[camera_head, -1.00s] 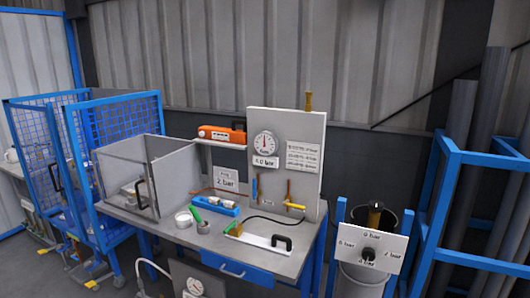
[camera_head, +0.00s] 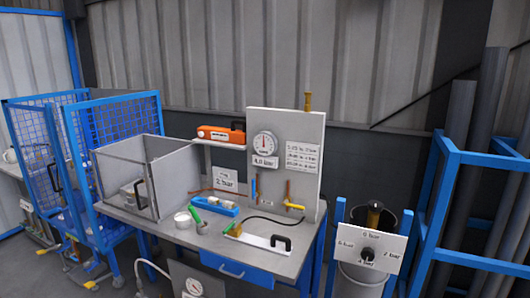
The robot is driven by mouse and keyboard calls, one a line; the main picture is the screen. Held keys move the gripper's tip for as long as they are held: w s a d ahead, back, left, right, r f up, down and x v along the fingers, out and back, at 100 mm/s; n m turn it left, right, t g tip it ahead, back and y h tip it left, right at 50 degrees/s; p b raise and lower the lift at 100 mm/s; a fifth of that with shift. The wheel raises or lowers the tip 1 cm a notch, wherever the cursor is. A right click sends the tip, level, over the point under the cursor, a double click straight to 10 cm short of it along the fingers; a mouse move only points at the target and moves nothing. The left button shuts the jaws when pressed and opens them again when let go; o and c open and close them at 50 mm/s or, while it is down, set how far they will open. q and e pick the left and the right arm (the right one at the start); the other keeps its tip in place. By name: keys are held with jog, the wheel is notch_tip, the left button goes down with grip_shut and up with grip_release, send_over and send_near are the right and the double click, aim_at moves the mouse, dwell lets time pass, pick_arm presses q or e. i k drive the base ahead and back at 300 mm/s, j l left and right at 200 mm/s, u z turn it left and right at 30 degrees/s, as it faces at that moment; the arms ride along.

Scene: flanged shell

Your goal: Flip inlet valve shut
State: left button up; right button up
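A grey upright panel (camera_head: 318,140) stands at the back right of the workbench, with a round gauge (camera_head: 265,144) on it. Low on the panel sit a blue lever (camera_head: 253,189), hanging roughly vertical, and a yellow lever (camera_head: 294,206), lying roughly level beside an orange-brown upright pipe (camera_head: 289,188). I cannot tell which of these is the inlet valve. Neither of my grippers shows in the view, and nothing touches the levers.
The workbench (camera_head: 185,238) holds a white plate with a black handle (camera_head: 262,241), a blue tray (camera_head: 217,207), a white cup (camera_head: 183,220) and a grey open-topped enclosure (camera_head: 125,165). A regulator sign with a black knob (camera_head: 369,252) stands right. Blue mesh cages (camera_head: 85,130) stand left.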

aim_at(254, 194)
jog(key=i+j, duration=0.35)
jog(key=i, duration=0.25)
jog(key=i+j+z, duration=0.15)
jog(key=i+j, duration=0.15)
jog(key=i, duration=0.25)
jog(key=i+j, duration=0.4)
jog(key=i, duration=0.15)
jog(key=i+l+z, duration=0.05)
